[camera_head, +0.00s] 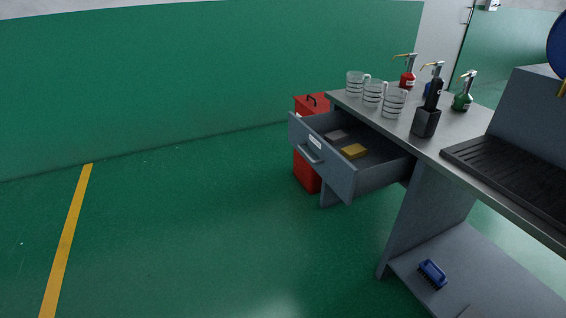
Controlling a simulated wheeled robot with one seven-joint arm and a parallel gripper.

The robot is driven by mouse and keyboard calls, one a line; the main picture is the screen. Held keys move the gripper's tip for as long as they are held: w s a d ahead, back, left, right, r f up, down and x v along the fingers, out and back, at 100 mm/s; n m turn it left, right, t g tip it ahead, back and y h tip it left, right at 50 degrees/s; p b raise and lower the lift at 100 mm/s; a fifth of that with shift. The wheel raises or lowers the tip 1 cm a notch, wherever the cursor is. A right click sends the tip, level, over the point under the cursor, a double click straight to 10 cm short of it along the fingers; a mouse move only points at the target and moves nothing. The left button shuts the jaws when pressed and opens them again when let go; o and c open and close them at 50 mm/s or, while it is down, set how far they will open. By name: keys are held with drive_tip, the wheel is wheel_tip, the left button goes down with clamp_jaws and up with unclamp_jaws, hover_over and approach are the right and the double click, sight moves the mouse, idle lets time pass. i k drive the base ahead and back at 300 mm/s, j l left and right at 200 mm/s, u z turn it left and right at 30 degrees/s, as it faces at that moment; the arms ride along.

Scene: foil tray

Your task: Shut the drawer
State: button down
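The grey drawer (340,178) stands pulled out to the left from under the tabletop of a grey workbench (429,146). Its front carries a bar handle (309,154) and a small white label. Inside the drawer lie a yellow block (354,151) and a grey block (337,137). My gripper is not in view, and nothing touches the drawer's front.
Clear measuring jugs (394,102), several pump bottles (463,97) and a dark holder (426,122) stand on the bench. A red box (306,172) stands behind the drawer. Green floor (190,230) at left is clear.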

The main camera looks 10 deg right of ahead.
sight(386, 164)
drive_tip(key=i+l+z, duration=0.1)
drive_tip(key=i, duration=0.45)
drive_tip(key=i+u, duration=0.2)
drive_tip(key=i, duration=0.7)
drive_tip(key=i+l+u, duration=0.2)
drive_tip(key=i, duration=0.7)
drive_tip(key=j, duration=0.1)
